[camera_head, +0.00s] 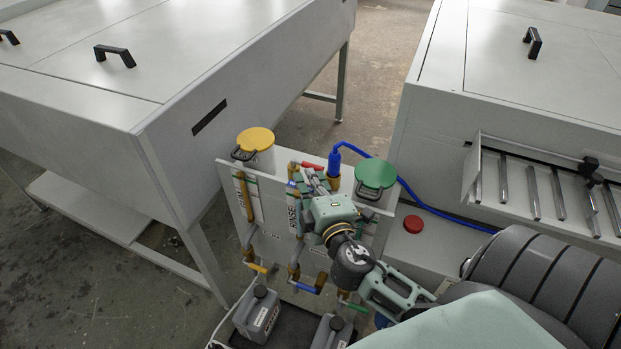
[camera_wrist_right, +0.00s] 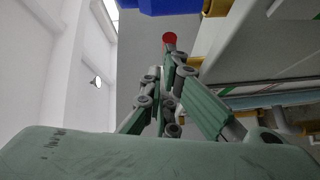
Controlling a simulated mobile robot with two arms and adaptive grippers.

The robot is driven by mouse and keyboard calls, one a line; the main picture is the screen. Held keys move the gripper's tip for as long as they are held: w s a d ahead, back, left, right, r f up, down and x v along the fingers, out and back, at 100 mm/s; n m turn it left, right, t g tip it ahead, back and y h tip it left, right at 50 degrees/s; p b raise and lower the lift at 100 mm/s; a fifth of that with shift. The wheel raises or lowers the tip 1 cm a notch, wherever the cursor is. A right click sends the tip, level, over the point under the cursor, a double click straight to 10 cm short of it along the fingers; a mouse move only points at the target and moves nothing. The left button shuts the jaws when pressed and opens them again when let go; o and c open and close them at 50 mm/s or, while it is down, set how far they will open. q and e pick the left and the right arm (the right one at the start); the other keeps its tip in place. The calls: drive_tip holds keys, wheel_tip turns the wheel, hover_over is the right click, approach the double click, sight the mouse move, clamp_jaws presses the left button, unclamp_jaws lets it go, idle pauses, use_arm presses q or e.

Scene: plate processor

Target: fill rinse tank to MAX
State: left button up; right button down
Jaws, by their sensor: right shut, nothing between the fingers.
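A panel (camera_head: 232,200) carries the tanks, with a label reading RINSE (camera_head: 292,217) in the middle. A red handle (camera_head: 309,165) lies near the panel's top edge, partly hidden by my right gripper (camera_head: 309,178). The gripper is shut and empty at the rinse section. In the right wrist view a round red end (camera_wrist_right: 169,38) shows just beyond the fingertips (camera_wrist_right: 168,58); I cannot tell whether they touch. A blue hose with a blue fitting (camera_head: 334,163) stands at the panel's top. The water level and MAX mark cannot be seen. My left gripper is out of view.
A yellow lid (camera_head: 255,139) and a green lid (camera_head: 376,173) flank the rinse section. Pipes with a blue lever (camera_head: 305,288) run down the front. Grey canisters (camera_head: 257,314) stand below.

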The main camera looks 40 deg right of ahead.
drive_tip(key=shift+s, duration=0.2)
drive_tip(key=v, duration=1.1)
drive_tip(key=shift+s, duration=0.25)
drive_tip(key=shift+a, duration=0.2)
